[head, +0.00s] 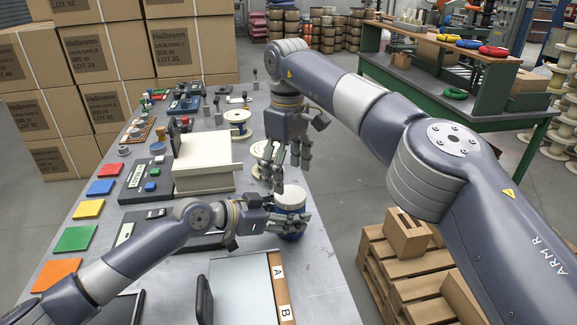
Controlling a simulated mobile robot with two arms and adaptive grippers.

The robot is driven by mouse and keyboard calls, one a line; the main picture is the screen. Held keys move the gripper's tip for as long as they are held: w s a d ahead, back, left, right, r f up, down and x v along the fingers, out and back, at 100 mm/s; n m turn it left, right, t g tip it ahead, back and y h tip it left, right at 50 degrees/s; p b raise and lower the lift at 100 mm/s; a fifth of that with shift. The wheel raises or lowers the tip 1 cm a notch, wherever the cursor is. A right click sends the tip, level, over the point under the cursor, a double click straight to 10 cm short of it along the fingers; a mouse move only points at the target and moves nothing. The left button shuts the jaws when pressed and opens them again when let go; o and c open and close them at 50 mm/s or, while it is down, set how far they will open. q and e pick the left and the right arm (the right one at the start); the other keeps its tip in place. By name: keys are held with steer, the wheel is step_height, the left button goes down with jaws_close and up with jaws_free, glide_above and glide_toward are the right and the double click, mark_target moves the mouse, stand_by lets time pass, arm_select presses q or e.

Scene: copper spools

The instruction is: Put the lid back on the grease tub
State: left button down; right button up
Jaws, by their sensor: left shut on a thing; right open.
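The grease tub (291,198), blue with a pale top, stands near the right edge of the steel table. My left gripper (300,222) comes in from the left and is shut on the tub's side; its fingers hide part of the tub. My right gripper (284,172) points down, open and empty, just behind and above the tub in the picture. I cannot make out a separate lid, nor tell whether the pale top is the lid or the open mouth.
A cream box-like device (203,165) stands left of my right gripper. White spools (238,121) stand behind. Coloured squares (74,239) line the table's left edge. A tray marked A and B (242,290) lies in front. Pallets (412,285) stand on the floor at right.

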steer(key=n, duration=0.7)
steer(key=shift+r, duration=0.2)
steer(key=n, duration=0.6)
steer(key=shift+s+r+n, duration=0.1)
steer(key=shift+r+n, duration=0.1)
steer(key=shift+n, duration=0.2)
steer(key=n, duration=0.3)
steer(key=shift+r, duration=0.1)
steer(key=n, duration=0.5)
steer(key=shift+r, duration=0.15)
steer(key=n, duration=0.6)
steer(key=shift+s+d+r+n, duration=0.1)
steer(key=shift+r+n, duration=0.1)
steer(key=shift+n, duration=0.1)
steer(key=n, duration=0.6)
steer(key=shift+r, duration=0.2)
steer(key=n, duration=0.5)
steer(key=shift+d+r, duration=0.1)
steer(key=shift+r, duration=0.05)
steer(key=n, duration=0.5)
steer(key=shift+r, duration=0.2)
steer(key=n, duration=0.5)
steer(key=shift+d+r, duration=0.1)
steer(key=shift+r, duration=0.05)
